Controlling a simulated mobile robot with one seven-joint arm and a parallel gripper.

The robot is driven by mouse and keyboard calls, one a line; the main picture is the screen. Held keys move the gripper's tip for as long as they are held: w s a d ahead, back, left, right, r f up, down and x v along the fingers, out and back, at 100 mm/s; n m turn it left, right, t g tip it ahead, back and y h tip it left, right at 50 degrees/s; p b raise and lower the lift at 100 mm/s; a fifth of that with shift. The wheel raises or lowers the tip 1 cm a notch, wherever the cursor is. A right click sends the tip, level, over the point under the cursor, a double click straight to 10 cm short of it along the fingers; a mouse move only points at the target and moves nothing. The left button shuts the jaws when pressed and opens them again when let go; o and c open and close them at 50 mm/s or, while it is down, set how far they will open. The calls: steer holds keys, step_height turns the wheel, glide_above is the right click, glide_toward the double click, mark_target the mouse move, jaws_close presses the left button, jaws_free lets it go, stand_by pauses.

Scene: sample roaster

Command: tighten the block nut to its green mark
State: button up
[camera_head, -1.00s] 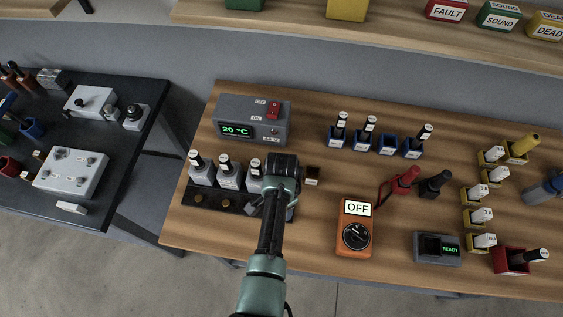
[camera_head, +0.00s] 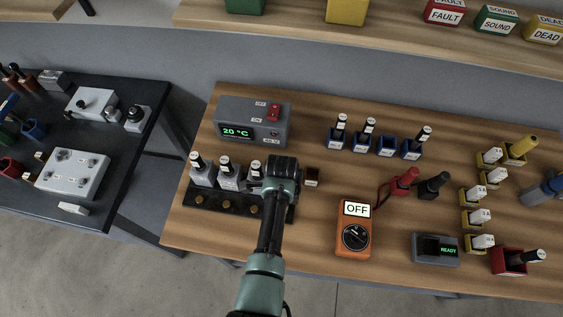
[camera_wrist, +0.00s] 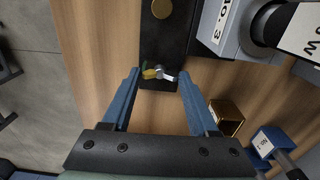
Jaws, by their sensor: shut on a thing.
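The black block (camera_head: 240,207) with brass knobs lies along the table's front left, and its end shows in the wrist view (camera_wrist: 178,38). The block nut (camera_wrist: 158,74) is a small piece at that end, with yellow, white and green bits around it. My gripper (camera_wrist: 158,76) has one blue finger on each side of it and is shut on it; exact contact is hard to see. In the head view my gripper (camera_head: 282,178) points down over the block's right end and hides the nut. Whether the nut lines up with the green mark is too small to tell.
Grey modules (camera_head: 229,176) stand just behind the block. A small brown box (camera_head: 312,177) sits close right of my gripper. An orange meter (camera_head: 353,240) reading OFF is further right. A heater unit (camera_head: 250,122) reading 20 °C stands behind.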

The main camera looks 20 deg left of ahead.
steer(key=shift+r, duration=0.1)
stand_by(0.4)
steer(key=o, duration=1.4)
step_height(320, 180, up, 13)
steer(key=shift+f+b, duration=0.1)
steer(key=shift+b, duration=0.5)
